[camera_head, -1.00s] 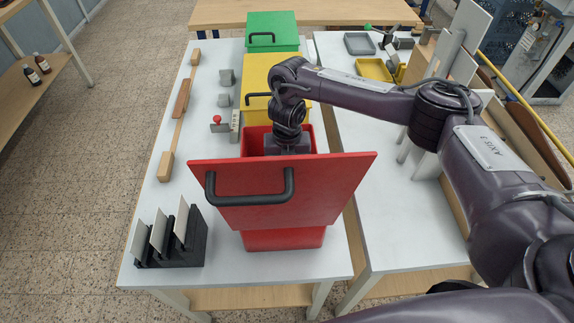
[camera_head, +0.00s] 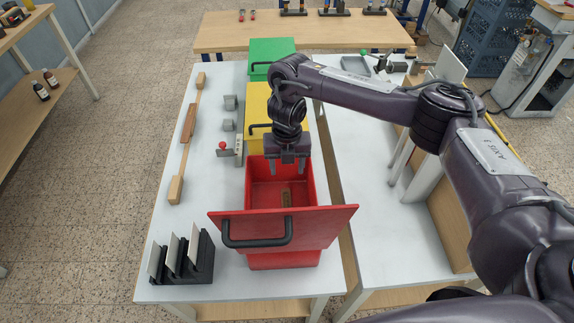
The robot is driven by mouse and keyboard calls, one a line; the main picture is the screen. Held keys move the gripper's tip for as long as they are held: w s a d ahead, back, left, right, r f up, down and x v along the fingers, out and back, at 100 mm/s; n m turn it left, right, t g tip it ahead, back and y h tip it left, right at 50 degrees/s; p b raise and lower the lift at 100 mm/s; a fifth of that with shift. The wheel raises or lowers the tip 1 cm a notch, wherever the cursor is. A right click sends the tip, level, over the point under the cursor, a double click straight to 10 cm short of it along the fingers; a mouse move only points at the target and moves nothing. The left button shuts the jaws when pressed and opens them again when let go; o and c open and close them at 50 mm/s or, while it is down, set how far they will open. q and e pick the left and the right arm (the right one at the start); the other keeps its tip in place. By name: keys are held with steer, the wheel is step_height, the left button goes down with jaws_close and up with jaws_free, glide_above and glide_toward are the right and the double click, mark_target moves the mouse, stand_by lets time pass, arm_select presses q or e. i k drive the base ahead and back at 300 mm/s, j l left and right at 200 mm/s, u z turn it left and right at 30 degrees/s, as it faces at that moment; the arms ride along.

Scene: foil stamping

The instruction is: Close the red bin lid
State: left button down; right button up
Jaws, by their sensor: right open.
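The red bin (camera_head: 253,192) stands on the white table with its top open, and a small brown block (camera_head: 285,198) lies inside it. Its red lid (camera_head: 310,226) is tilted up at the near side of the bin, with a black handle (camera_head: 258,243) facing me. My right gripper (camera_head: 288,170) points down over the far part of the bin opening. Its two fingers are apart with nothing between them, and it is clear of the lid. My left gripper is not in view.
A yellow bin (camera_head: 257,105) and a green bin (camera_head: 272,50) stand behind the red bin, both with lids shut. A black rack with pale plates (camera_head: 188,262) sits at the front left. A red-knobbed tool (camera_head: 223,147) and grey blocks lie left of the bins.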

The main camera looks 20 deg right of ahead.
mark_target(312, 228)
steer(key=k+l, duration=1.1)
steer(key=k, duration=0.2)
